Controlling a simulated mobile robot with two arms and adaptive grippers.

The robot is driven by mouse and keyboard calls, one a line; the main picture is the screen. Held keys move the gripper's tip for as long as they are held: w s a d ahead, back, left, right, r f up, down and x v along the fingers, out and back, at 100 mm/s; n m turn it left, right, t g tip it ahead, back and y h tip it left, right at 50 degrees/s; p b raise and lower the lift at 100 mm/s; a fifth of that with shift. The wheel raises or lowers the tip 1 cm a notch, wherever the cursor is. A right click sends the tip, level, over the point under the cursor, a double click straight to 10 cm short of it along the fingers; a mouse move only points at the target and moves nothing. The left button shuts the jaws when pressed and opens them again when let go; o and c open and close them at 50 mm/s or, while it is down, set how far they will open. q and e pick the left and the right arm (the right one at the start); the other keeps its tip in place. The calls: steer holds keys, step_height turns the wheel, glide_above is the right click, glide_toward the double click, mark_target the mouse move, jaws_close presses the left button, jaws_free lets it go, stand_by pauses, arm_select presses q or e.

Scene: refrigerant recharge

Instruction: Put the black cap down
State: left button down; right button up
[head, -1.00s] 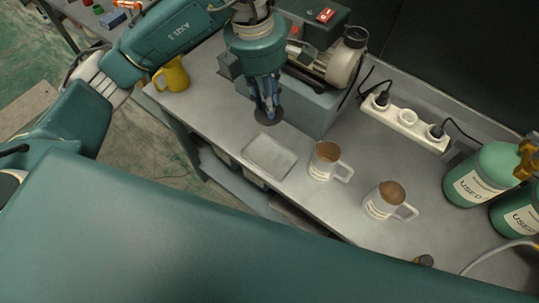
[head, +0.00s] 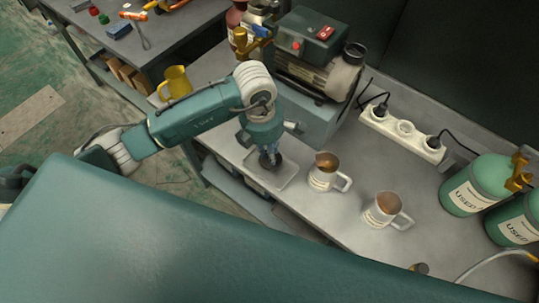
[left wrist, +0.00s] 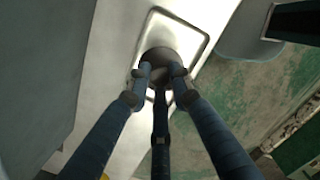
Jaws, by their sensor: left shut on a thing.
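The black cap (head: 269,162) is a small dark disc in the grip of my left gripper (head: 266,150). In the left wrist view the fingers (left wrist: 160,82) close around the black cap (left wrist: 160,60). It is over the shallow silver tray (head: 287,182), inside its rim as seen from above; the tray also shows in the left wrist view (left wrist: 206,40). Whether the cap touches the tray floor I cannot tell. My right gripper is not in view.
A pump (head: 307,68) on a grey box, a power strip (head: 402,131) and green cylinders (head: 474,184) stand behind and right. A yellow jug (head: 176,84) stands left. The bench's front edge is close to the tray.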

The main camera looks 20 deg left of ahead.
arm_select(q)
step_height(320, 180, down, 3)
steer(key=shift+f+p, duration=0.2)
steer(key=shift+p, duration=0.1)
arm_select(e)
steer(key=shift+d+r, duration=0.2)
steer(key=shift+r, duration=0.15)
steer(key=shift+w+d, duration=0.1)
arm_select(q)
steer(key=shift+f, duration=0.2)
steer(key=c, duration=1.5)
jaws_free()
steer(key=shift+c, duration=0.2)
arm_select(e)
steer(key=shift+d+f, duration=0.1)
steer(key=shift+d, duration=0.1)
arm_select(q)
steer(key=shift+r, duration=0.1)
